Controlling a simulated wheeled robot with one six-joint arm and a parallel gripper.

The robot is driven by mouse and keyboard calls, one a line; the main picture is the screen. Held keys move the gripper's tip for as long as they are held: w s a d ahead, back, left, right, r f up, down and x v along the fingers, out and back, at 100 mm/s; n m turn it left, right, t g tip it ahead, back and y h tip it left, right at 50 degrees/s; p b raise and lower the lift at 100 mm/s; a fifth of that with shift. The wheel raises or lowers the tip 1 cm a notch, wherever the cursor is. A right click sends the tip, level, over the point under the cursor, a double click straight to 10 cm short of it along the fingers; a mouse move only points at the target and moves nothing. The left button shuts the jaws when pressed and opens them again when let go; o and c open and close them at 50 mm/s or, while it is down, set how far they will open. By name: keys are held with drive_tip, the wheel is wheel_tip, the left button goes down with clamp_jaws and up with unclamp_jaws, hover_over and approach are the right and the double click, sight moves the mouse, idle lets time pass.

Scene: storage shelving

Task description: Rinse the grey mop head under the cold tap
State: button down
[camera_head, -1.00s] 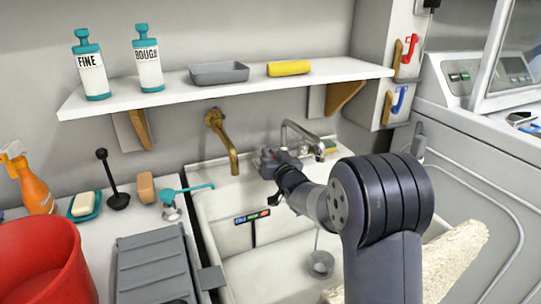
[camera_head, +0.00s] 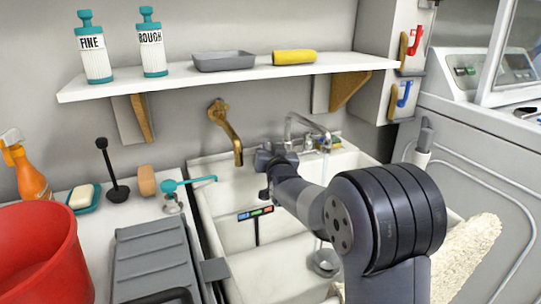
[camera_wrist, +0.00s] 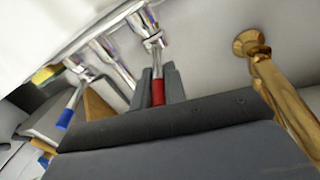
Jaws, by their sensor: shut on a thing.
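The chrome tap (camera_head: 302,130) stands at the back of the white sink (camera_head: 213,213). In the wrist view it has a red lever (camera_wrist: 158,93) and a blue lever (camera_wrist: 69,108). My gripper (camera_wrist: 158,85) is shut on the red lever; the blue one stands free to its left. In the head view my gripper (camera_head: 272,160) is at the tap's left side, its fingertips hard to see. A thin pale streak like water (camera_head: 325,170) hangs below the spout. A cream shaggy piece (camera_head: 472,255) lies right of my arm, partly hidden; I cannot tell whether it is the mop head.
A brass tap (camera_head: 227,130) is on the wall left of my gripper. A shelf (camera_head: 240,77) overhangs the sink. A red bucket (camera_head: 45,255) and a grey ribbed board (camera_head: 155,262) stand to the left. A grey drain piece (camera_head: 322,262) sits in the basin.

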drive_tip(key=shift+a+r+m+h, duration=0.3)
drive_tip(key=shift+m+h, duration=0.2)
drive_tip(key=shift+h, duration=0.3)
drive_tip(key=shift+f, duration=0.1)
drive_tip(key=c, duration=1.5)
unclamp_jaws()
drive_tip(key=shift+f, duration=0.15)
drive_tip(key=shift+o, duration=0.2)
drive_tip(key=shift+s, duration=0.2)
drive_tip(key=s+d+p, duration=0.1)
drive_tip(key=s, duration=0.9)
drive_tip(key=shift+s, duration=0.25)
drive_tip(key=shift+w, duration=0.1)
